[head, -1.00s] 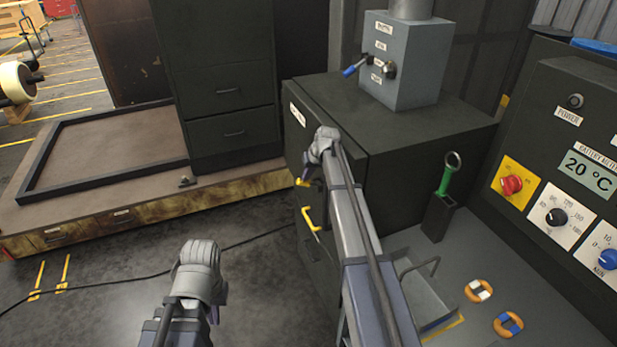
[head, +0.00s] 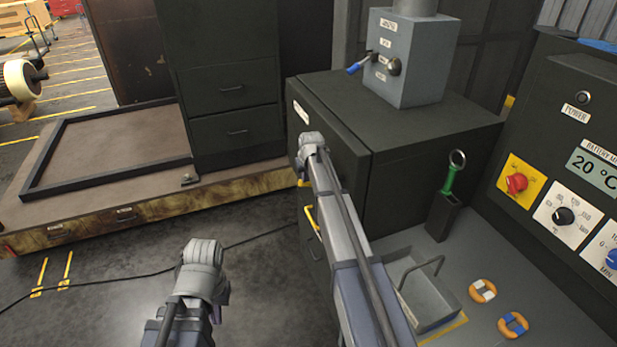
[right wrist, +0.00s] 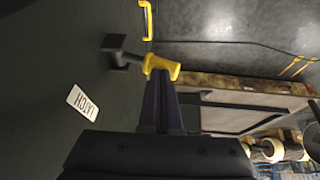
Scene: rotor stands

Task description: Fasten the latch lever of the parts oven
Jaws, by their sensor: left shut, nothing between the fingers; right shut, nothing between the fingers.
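The parts oven is the dark box (head: 430,140) right of centre in the head view. In the right wrist view, its latch lever (right wrist: 160,66) is a yellow grip beside a black block on the dark door, near a white LATCH label (right wrist: 83,103). In the head view only a bit of yellow (head: 303,184) shows below my right wrist. My right gripper (right wrist: 164,82) is shut and empty, its fingertips right at the yellow grip; whether they touch it I cannot tell. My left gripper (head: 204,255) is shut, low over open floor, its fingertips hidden.
A yellow handle (head: 312,222) is lower on the same front. A grey control box (head: 405,60) stands on the oven. A green-handled tool (head: 450,180) in a holder, a grey tray (head: 425,295) and two orange rings (head: 482,291) are to the right. A cable crosses the floor.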

